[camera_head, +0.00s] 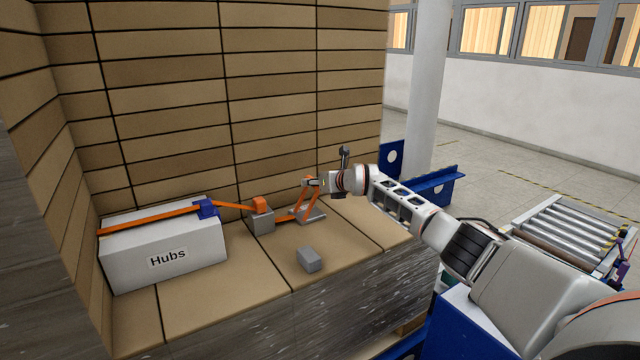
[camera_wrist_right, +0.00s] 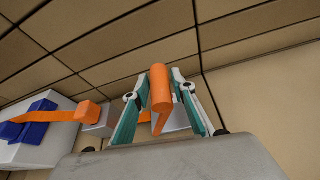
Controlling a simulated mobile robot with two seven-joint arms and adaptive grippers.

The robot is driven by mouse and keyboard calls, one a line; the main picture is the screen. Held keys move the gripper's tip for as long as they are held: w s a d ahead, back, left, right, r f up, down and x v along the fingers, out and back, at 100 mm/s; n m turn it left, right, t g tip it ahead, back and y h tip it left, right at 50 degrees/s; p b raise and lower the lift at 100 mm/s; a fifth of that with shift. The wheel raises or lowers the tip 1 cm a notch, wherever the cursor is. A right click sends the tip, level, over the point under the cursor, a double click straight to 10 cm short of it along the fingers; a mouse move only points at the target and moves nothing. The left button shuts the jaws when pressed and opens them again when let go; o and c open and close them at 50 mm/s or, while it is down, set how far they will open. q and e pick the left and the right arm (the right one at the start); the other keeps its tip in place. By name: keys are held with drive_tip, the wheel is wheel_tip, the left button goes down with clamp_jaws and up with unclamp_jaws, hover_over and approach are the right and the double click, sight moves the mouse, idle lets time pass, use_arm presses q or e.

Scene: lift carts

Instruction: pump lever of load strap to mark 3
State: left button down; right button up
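A load strap with an orange lever (camera_head: 310,199) stands on a grey base (camera_head: 313,216) on the cartons. The lever's orange handle (camera_wrist_right: 161,88) rises between the fingers of my right gripper (camera_wrist_right: 159,80). Narrow gaps show on both sides of the handle, so the fingers look open around it. In the head view my right gripper (camera_head: 312,183) is at the lever's top, mostly hidden by the wrist. The orange strap (camera_head: 160,216) runs over a white box labelled Hubs (camera_head: 168,257) through a blue buckle (camera_head: 207,208). No mark numbers are readable. My left gripper is not in view.
An orange piece (camera_head: 260,203) sits on a grey block (camera_head: 262,222) left of the lever. A loose grey block (camera_head: 309,260) lies in front. Stacked cartons (camera_head: 270,90) form a wall behind and left. A roller cart (camera_head: 570,232) stands at right.

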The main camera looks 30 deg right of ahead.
drive_tip(key=a+v, duration=0.1)
drive_tip(key=v, duration=1)
drive_tip(key=shift+s+d, duration=0.3)
drive_tip(key=shift+d, duration=0.1)
drive_tip(key=shift+r, duration=0.1)
